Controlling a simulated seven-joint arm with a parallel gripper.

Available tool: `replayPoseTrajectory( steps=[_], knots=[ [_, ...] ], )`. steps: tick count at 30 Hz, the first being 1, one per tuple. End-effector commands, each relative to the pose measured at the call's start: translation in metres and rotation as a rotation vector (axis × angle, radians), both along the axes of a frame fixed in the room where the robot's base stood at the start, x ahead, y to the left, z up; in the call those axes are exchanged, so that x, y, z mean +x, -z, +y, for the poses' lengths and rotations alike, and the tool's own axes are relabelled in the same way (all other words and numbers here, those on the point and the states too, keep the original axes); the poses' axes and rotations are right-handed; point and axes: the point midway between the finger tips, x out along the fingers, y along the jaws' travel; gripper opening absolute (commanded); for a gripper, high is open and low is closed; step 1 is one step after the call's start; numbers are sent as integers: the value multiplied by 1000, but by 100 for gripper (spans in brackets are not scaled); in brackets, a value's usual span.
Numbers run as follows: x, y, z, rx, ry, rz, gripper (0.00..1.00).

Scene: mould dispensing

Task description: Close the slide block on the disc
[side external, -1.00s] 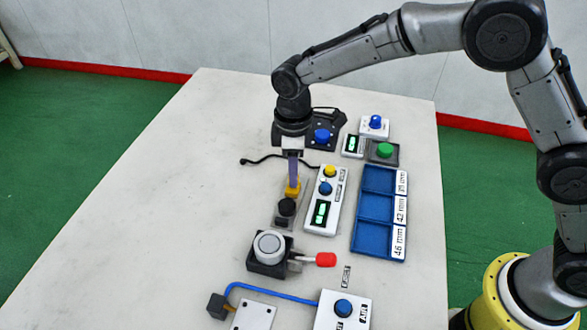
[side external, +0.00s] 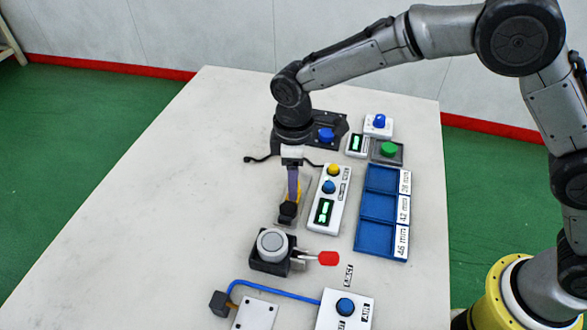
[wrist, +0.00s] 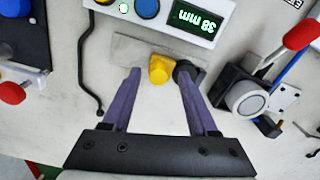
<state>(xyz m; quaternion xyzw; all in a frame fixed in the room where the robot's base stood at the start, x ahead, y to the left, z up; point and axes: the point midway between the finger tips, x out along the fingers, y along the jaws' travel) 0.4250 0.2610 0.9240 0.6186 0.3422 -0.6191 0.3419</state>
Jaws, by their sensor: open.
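The yellow slide block (wrist: 160,69) sits on a grey base plate (wrist: 130,48) in the wrist view, between the purple fingers of my gripper (wrist: 158,76). The fingers are apart, with a gap on the left side of the block. A black round piece, seemingly the disc (wrist: 187,70), is beside the block on the right, partly hidden by the right finger. Whether block and disc touch I cannot tell. In the side view my gripper (side external: 291,204) is low over the plate, and the yellow block (side external: 298,191) is largely hidden behind the fingers.
A white box with display (side external: 325,212) stands close on the right; it reads 38 mm in the wrist view. A black mould with a grey round top (side external: 271,246) and red-tipped lever stands in front. A blue tray (side external: 381,245) lies further right. The table's left side is clear.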

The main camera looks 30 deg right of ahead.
Motion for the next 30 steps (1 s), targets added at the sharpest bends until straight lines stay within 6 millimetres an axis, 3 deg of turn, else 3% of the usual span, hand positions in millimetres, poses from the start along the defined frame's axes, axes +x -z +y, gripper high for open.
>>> replayPoseTrajectory(
  steps=[5,19,24,30],
  knots=[
    [1,-18,0,2,0,-4,59],
    [1,-113,0,2,0,-4,59],
    [0,-132,0,1,0,-2,59],
    [0,-138,0,1,0,-1,59]
  ],
)
